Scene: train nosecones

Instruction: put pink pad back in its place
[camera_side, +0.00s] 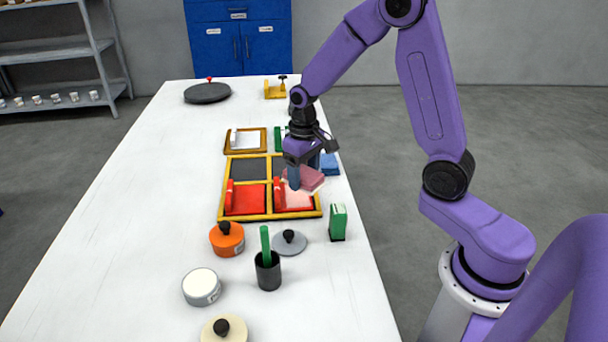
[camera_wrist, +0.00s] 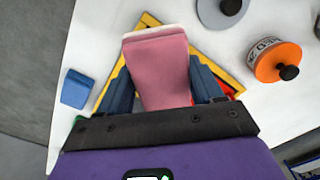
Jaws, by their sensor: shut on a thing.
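A pink pad (camera_side: 308,179) is held in my gripper (camera_side: 294,178), above the right side of a yellow-framed tray (camera_side: 222,205). In the wrist view the pad (camera_wrist: 158,68), with a whitish far edge, sits between the two blue fingers of my gripper (camera_wrist: 163,85). The near left compartment (camera_side: 247,203) is red with a similar red piece. The far left compartment (camera_side: 249,168) is dark grey. The far right compartment is largely hidden by my gripper and the pad.
A blue block (camera_side: 330,165) lies right of the tray, a green-and-white block (camera_side: 338,222) nearer. An orange pot (camera_side: 227,239), a grey lid (camera_side: 290,242) and a dark cup with a green stick (camera_side: 268,270) stand in front. A smaller framed tray (camera_side: 246,140) lies behind. The table's left side is clear.

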